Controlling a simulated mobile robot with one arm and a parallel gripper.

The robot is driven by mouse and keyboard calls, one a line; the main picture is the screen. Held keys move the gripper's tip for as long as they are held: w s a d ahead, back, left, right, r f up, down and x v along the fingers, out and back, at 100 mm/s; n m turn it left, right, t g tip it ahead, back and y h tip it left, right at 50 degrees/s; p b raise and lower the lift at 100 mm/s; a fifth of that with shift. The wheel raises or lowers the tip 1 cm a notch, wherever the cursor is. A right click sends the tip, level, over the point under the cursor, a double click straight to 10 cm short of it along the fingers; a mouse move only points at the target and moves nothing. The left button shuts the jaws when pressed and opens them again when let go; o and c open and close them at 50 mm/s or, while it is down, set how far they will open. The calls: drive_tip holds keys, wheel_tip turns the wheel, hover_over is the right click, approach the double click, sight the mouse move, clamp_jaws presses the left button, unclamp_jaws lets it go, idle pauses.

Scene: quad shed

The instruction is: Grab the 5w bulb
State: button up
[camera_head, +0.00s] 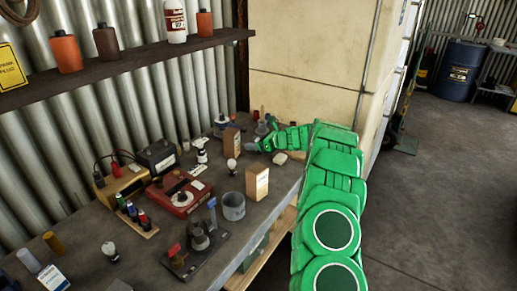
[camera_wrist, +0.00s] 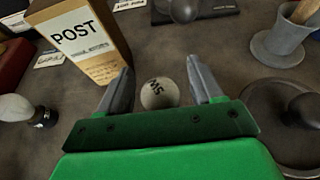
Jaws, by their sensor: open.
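The 5w bulb (camera_wrist: 160,95) shows in the wrist view as a round pale globe with dark "5W" lettering, seen from above. My gripper (camera_wrist: 158,66) is open, with one finger on each side of the globe and a visible gap at both sides. The bulb's base is hidden beneath its globe. In the head view my gripper (camera_head: 254,146) is low over the far right part of the bench, and I cannot make out the 5w bulb there.
A box marked POST (camera_wrist: 82,38) stands close to my left finger. A grey cup (camera_wrist: 281,43) stands at the right. The bench (camera_head: 262,228) is cluttered.

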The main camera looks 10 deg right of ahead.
drive_tip(key=shift+c, duration=0.4)
drive_tip(key=c, duration=1)
drive_tip(key=shift+r, duration=0.1)
